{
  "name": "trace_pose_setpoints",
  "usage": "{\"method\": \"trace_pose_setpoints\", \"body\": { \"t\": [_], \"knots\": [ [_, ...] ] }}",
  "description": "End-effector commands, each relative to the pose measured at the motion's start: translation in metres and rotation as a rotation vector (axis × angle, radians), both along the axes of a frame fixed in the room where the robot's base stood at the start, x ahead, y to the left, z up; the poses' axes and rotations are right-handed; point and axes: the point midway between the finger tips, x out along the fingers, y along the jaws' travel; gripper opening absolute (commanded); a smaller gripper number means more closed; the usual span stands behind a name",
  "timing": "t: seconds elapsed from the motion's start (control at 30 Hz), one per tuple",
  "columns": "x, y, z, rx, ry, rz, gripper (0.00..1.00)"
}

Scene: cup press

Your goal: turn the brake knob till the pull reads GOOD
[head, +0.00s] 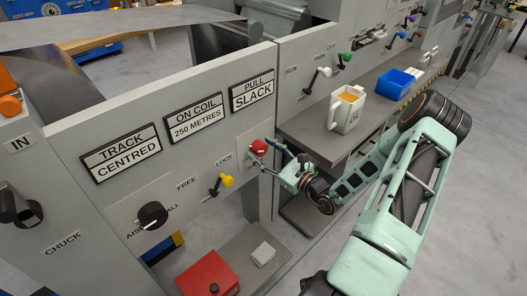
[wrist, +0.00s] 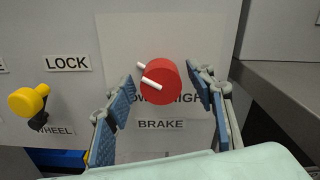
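The brake knob (wrist: 161,82) is red and round with white marks, on a pale plate labelled BRAKE with partly hidden setting words. It also shows small in the head view (head: 258,147). My gripper (wrist: 163,88) is open, with one blue-padded finger on each side of the knob and a gap visible on both sides. In the head view my gripper (head: 275,158) reaches the panel from the right. The pull sign (head: 252,91) reads SLACK.
A yellow-handled lever (head: 222,183) by the LOCK label sits left of the knob. A black knob (head: 152,215) is further left. A shelf (head: 320,143) with a white mug (head: 346,110) and a blue bin (head: 396,82) juts out to the right.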

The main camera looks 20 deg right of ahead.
Motion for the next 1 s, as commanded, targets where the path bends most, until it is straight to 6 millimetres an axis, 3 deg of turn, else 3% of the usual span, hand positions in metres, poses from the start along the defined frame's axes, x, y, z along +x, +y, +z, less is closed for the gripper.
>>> {"method": "trace_pose_setpoints", "body": {
  "t": [0.07,0.33,0.67,1.0],
  "knots": [
    [-0.0002,-0.0001,0.0000,0.000,0.000,0.000,0.39],
    [-0.0004,-0.0002,-0.0001,0.000,0.000,0.000,0.09],
    [-0.0004,-0.0003,0.0018,0.054,0.022,0.000,0.09],
    [-0.0003,-0.0008,0.0031,0.260,0.107,0.000,0.09]
  ]
}}
